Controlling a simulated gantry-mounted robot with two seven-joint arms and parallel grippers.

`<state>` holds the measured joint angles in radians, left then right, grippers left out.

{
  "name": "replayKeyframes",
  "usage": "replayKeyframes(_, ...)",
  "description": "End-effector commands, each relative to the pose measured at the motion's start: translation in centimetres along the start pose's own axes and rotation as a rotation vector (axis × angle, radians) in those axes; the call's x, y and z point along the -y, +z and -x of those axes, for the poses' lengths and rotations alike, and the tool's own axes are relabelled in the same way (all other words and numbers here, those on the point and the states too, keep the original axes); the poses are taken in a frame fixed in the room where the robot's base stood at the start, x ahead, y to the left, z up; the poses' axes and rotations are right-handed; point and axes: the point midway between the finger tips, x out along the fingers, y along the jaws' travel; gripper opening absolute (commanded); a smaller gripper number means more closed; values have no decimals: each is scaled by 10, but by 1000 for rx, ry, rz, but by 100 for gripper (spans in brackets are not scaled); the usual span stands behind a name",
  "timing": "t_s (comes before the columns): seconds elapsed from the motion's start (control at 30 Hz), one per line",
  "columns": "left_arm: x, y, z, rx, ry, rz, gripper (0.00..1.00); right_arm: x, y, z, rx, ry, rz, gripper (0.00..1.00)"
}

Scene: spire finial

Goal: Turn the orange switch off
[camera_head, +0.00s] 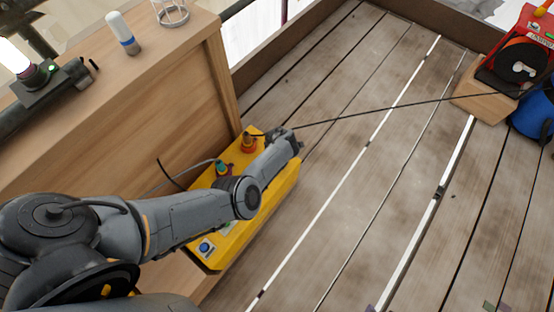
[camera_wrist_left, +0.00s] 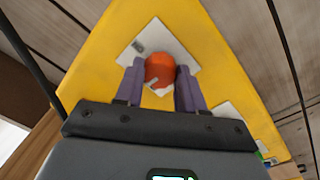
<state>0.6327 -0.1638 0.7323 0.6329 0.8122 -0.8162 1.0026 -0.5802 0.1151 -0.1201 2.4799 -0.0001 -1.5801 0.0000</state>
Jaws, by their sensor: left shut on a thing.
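In that view the orange switch (camera_wrist_left: 160,70) stands on a white plate (camera_wrist_left: 184,57) on the box. My left gripper (camera_wrist_left: 160,88) has its two purple fingers on either side of the switch, shut on it. A pale mark shows on the switch's near side. In the head view my left arm reaches across the box and hides part of its top. My right gripper is in neither view.
The wooden cabinet (camera_head: 120,110) borders the box on the left, with a white-and-blue cylinder (camera_head: 124,32) on top. A thin dark cable (camera_head: 385,108) runs from the box area to a red device (camera_head: 525,45) at upper right. The plank deck (camera_head: 345,190) between is mostly clear.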

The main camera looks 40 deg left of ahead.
Motion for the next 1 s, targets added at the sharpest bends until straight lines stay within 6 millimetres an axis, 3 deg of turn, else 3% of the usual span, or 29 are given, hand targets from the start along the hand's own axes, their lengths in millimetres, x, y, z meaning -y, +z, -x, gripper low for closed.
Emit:
replayKeyframes(0.7, 1, -1, -1, -5, -1, 75, 8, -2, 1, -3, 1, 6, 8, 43)
replayKeyframes(0.73, 1, -1, -1, -5, -1, 75, 43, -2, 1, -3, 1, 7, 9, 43)
replayKeyframes(0.87, 0, -1, -1, -4, 0, 74, 63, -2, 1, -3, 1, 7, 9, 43)
replayKeyframes(1.0, 0, 0, 0, -4, 0, 74, 64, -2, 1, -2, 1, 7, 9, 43)
